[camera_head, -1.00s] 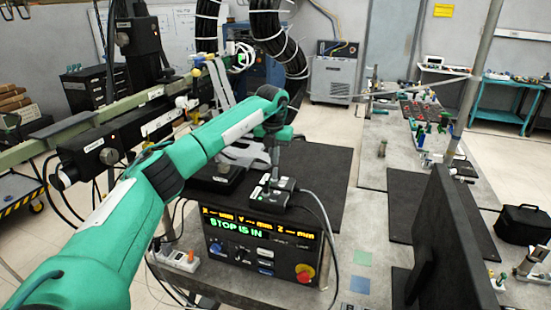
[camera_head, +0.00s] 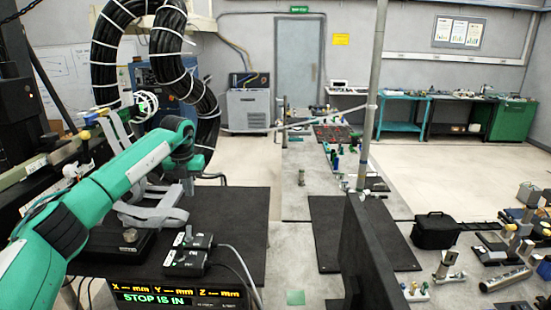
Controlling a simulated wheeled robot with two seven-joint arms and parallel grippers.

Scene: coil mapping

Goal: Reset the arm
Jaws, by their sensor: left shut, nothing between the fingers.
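My left arm, green with black joints, comes in from the left. Its gripper (camera_head: 188,228) points down and is shut and empty, at or just above a small black button box (camera_head: 188,255); I cannot tell whether it touches the box. The box has light buttons and a cable, and lies on a black mat (camera_head: 243,215). Below it, a control panel (camera_head: 180,296) shows lit yellow and green text reading "STOP IS IN". My right gripper is not in view.
Grey straps (camera_head: 150,215) lie beside my wrist, and thick black hoses (camera_head: 205,100) loop behind it. A metal pole (camera_head: 372,90) rises beyond. The bench's second black mat (camera_head: 325,225) is largely clear.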

